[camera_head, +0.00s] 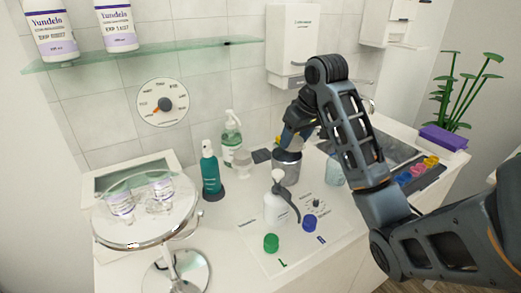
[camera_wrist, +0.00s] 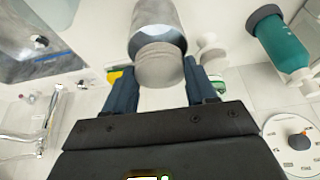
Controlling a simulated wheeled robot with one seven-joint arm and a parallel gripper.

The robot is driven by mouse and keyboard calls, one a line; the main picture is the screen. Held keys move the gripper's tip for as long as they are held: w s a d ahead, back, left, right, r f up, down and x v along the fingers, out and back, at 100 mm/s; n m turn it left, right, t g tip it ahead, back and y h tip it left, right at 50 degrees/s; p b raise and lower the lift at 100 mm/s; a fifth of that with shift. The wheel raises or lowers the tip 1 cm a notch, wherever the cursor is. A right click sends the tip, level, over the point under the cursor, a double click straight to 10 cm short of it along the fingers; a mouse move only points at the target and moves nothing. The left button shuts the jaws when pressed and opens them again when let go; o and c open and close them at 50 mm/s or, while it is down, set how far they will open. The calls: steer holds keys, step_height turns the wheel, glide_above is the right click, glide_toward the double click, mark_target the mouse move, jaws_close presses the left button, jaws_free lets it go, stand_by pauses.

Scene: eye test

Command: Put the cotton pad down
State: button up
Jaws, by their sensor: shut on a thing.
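My gripper (camera_head: 291,143) points down over the counter at the mouth of a grey metal canister (camera_head: 287,170). In the wrist view its two blue fingers (camera_wrist: 160,72) are closed on a round, grey, textured thing, which looks like the cotton pad (camera_wrist: 158,62). The metal canister (camera_wrist: 152,15) shows right behind or around this thing; I cannot tell whether the pad is inside its mouth or just above it. In the head view the pad is hidden by the gripper and arm.
A white pump bottle (camera_head: 277,208) stands close in front of the canister. A sink (camera_head: 385,143) lies to the right. The front counter is partly clear.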

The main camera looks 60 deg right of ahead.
steer(key=w+d+b, duration=0.6)
steer(key=w+d, duration=0.2)
steer(key=w, duration=0.6)
steer(key=f, duration=0.7)
steer(key=shift+w+d+f, duration=0.15)
steer(key=shift+d+f, duration=0.15)
steer(key=shift+f, duration=1.6)
steer(key=shift+w+d+f, duration=0.15)
steer(key=shift+w+f, duration=0.05)
steer(key=shift+f, duration=0.2)
steer(key=shift+f, duration=0.35)
steer(key=o, duration=0.9)
